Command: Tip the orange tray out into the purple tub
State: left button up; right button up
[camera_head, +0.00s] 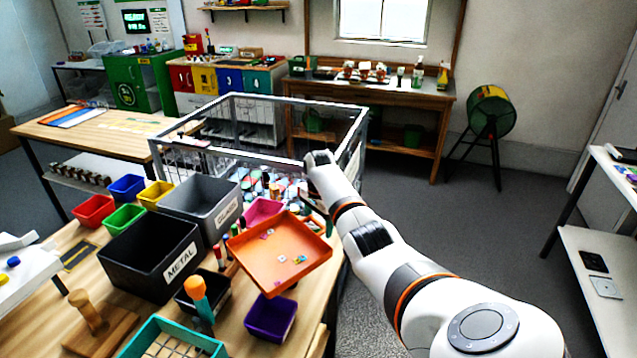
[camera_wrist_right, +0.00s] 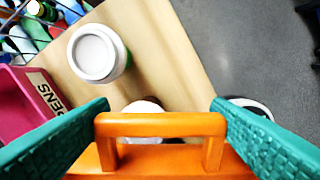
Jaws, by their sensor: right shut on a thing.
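The orange tray (camera_head: 262,263) is raised over the front right of the table, with a few small pale and coloured bits on its floor. My right gripper (camera_head: 314,206) is at its far right side; in the right wrist view the tray's orange handle (camera_wrist_right: 160,124) lies between the two teal finger pads. The purple tub (camera_head: 270,320) stands on the table below the tray's near side, toward the front edge. The tray covers part of the table behind the tub. The tub's inside looks empty.
A black METAL bin (camera_head: 150,257), a grey bin (camera_head: 200,207) and a small black bin (camera_head: 203,292) with an orange-handled tool stand left of the tray. A pink bin (camera_head: 262,208) is behind it. A wire cage (camera_head: 235,155) stands beyond. A white-lidded jar (camera_wrist_right: 95,52) is near the gripper.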

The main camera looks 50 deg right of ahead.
jog(key=shift+s+a+r+t+h+p, duration=0.15)
jog(key=shift+r+t+h+p, duration=0.2)
jog(key=shift+r+p, duration=0.8)
jog(key=h+p, duration=0.1)
jog(key=p, duration=0.2)
jog(key=shift+a+r+t, duration=0.15)
jog(key=shift+r+t, duration=0.2)
jog(key=shift+r, duration=0.05)
jog(key=shift+s+a+r+t+h+p, duration=0.1)
jog(key=shift+r+t+h+p, duration=0.05)
jog(key=shift+r+h+p, duration=0.15)
jog(key=shift+s+a+r+t+h+p, duration=0.15)
jog(key=shift+r+h+p, duration=0.1)
jog(key=shift+r, duration=0.15)
jog(key=s+a+r+t+h+b, duration=0.1)
jog(key=s+a+r+t+h, duration=0.5)
jog(key=a+r, duration=0.4)
jog(key=shift+s+a+r+h, duration=0.3)
jog(key=shift+s+r+h, duration=0.55)
jog(key=shift+s, duration=0.2)
